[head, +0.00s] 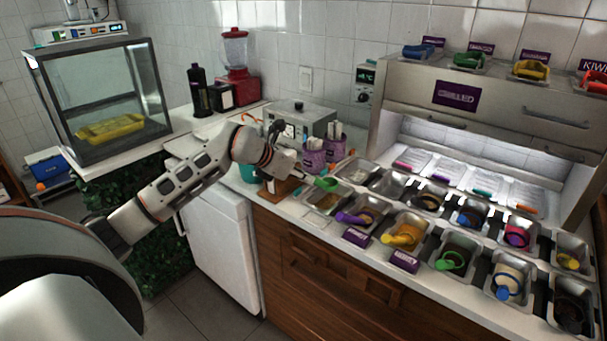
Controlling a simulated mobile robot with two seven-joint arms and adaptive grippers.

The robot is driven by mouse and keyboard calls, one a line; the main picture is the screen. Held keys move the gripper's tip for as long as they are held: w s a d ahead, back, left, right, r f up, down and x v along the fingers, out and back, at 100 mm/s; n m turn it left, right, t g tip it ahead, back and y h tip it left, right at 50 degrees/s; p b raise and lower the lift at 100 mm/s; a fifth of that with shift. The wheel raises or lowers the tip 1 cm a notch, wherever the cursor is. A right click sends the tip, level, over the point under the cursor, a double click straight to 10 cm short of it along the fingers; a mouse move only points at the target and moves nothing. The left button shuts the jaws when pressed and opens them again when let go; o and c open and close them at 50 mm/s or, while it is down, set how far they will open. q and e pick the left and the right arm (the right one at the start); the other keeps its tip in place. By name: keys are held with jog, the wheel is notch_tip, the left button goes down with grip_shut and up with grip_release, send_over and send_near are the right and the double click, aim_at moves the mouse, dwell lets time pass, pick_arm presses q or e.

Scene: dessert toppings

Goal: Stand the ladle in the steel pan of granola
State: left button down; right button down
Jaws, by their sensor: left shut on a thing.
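My left gripper (303,177) reaches over the near left end of the counter. It is shut on what looks like the ladle (326,184), whose green part shows just right of the fingers. The fingertips are small and partly hidden. The ladle is over the back of a steel pan (324,212) with brownish contents that look like granola. I cannot tell whether the ladle touches the pan or its contents. My right gripper is not in view.
A pan with a purple-handled ladle (352,217) is just right, and several more topping pans follow. Purple cups (314,158) and a steel machine (300,121) stand behind the gripper. A glass case (98,98) is at left.

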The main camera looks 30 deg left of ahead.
pick_arm(q)
jog(key=shift+f+b, duration=1.3)
jog(key=shift+f, duration=1.05)
jog(key=shift+f+b, duration=0.6)
jog(key=shift+f, duration=0.75)
dwell(0.4)
dwell(0.5)
jog(key=c, duration=1.8)
grip_release()
jog(key=shift+o, duration=0.2)
jog(key=o, duration=0.3)
jog(key=shift+o, duration=0.2)
